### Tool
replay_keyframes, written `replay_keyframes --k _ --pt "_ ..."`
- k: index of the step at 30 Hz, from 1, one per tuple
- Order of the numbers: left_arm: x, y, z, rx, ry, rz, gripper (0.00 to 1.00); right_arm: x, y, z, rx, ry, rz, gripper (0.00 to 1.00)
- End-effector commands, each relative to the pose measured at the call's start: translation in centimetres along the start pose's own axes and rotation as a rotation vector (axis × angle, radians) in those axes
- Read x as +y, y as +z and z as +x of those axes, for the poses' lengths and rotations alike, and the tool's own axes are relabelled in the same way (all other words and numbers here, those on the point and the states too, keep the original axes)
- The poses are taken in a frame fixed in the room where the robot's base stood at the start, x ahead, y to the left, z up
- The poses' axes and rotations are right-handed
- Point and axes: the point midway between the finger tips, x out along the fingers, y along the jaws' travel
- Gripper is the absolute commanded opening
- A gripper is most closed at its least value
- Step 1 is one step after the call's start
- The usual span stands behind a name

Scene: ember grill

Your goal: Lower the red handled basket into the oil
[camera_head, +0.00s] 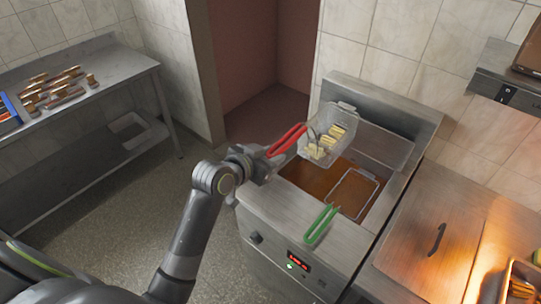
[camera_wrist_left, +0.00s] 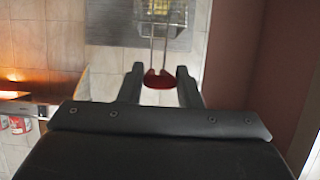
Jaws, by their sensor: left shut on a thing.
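The red handled basket (camera_head: 345,146) is a wire basket holding several pale yellow pieces, seen in the head view above the left part of the fryer. It looks raised and somewhat tilted over the brown oil (camera_head: 300,176). My left gripper (camera_head: 273,158) is shut on its red handle (camera_head: 288,139). In the left wrist view, the red handle (camera_wrist_left: 158,80) sits between the two fingers, with the wire basket (camera_wrist_left: 163,12) beyond at the top edge. The fryer (camera_head: 292,236) has a lit red display on its front. My right gripper is not in view.
A green handle (camera_head: 320,223) projects over the fryer's front edge, joined to a wire frame (camera_head: 355,190) in the oil beside the red handled basket. A steel counter with a lid (camera_head: 425,232) adjoins on the right. A steel table (camera_head: 90,103) stands far left.

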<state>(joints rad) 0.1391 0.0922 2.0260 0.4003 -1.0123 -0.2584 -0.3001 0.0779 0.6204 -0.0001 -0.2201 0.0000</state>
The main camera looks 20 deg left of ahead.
Motion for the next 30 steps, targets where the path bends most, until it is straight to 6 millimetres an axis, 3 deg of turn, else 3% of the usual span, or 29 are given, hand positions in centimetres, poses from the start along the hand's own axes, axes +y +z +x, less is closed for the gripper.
replay_keyframes --k 3,8,17,30 --pt "0.0 -1.3 -0.5 0.010 -0.001 0.002 0.00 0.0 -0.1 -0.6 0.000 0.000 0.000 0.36" --pt "0.0 -1.9 -0.7 0.007 -0.001 0.001 0.00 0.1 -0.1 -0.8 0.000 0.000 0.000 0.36" --pt "0.0 -1.7 -0.8 0.007 -0.001 0.001 0.00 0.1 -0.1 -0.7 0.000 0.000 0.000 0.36" --pt "0.0 -0.4 -3.9 0.007 -0.001 0.002 0.00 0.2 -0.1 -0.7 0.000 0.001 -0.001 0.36"
